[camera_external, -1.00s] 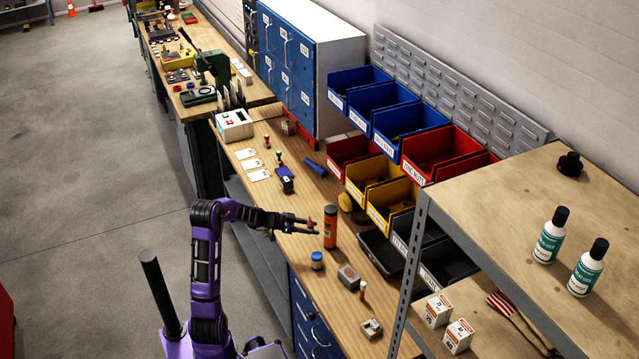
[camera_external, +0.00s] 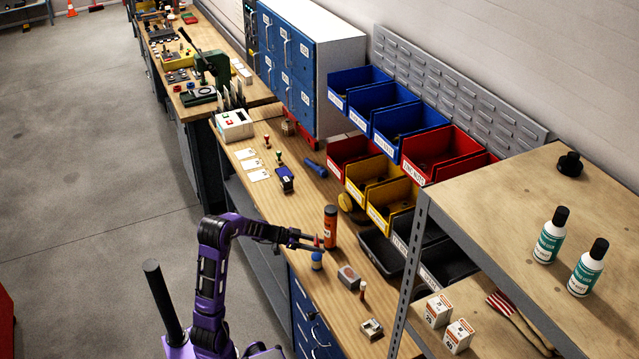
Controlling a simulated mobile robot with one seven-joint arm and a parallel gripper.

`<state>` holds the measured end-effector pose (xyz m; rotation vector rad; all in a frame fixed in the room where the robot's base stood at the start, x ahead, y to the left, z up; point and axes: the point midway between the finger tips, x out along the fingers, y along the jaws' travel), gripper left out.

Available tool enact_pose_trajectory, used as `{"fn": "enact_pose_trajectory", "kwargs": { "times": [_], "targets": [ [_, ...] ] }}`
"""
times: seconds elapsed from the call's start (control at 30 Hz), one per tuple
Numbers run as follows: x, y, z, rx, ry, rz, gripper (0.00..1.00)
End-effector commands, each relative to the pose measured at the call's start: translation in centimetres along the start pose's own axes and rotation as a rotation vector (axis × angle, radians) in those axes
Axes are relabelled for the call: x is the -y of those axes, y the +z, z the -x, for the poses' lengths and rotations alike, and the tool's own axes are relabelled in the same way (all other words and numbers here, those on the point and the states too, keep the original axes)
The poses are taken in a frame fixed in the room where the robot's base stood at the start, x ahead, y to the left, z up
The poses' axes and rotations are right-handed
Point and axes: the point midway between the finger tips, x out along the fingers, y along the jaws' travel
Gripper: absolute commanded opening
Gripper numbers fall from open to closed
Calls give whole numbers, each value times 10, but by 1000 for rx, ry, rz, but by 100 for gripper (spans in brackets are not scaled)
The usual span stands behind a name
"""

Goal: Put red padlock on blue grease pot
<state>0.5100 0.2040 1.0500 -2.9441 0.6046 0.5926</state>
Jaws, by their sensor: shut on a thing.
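My gripper (camera_external: 317,244) is shut on the red padlock (camera_external: 317,241), a small red shape between the fingertips. It is over the blue grease pot (camera_external: 317,261), a small blue pot standing on the wooden bench. The padlock appears just above the pot's top or at it; I cannot tell whether they touch. The fingers hide part of the padlock and the pot's upper edge.
Yellow bins (camera_external: 372,176) and black bins line the bench's back.

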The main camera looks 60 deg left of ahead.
Motion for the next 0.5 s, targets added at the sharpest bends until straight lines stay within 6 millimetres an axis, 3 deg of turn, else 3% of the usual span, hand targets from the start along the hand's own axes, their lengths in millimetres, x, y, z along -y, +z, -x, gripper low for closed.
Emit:
{"fn": "enact_pose_trajectory", "kwargs": {
  "times": [0.2,0.5],
  "targets": [
    [0,29,-13,1,1,2,0],
    [0,31,-13,0,0,0,0]
  ]
}}
